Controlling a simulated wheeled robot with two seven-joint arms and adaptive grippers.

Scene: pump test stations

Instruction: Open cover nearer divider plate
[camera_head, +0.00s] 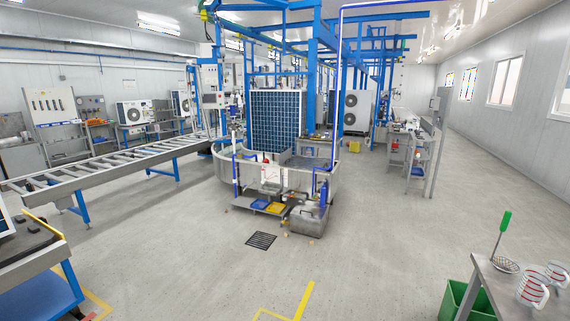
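Neither of my grippers is in view. A round grey metal tank (224,166) stands in the middle distance, with blue pipes (334,120) rising at its front. A blue gridded panel (276,120) stands upright at its back left. A grey box-like container (308,221) stands low in front of the tank. At this distance I cannot make out any cover or divider plate, nor whether a cover is open or shut.
A roller conveyor (115,170) runs along the left. A bench corner with a green-handled strainer (504,240), measuring jugs (535,286) and a green bin (465,302) is at front right. A floor drain grate (261,240) lies before the tank. The floor between is clear.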

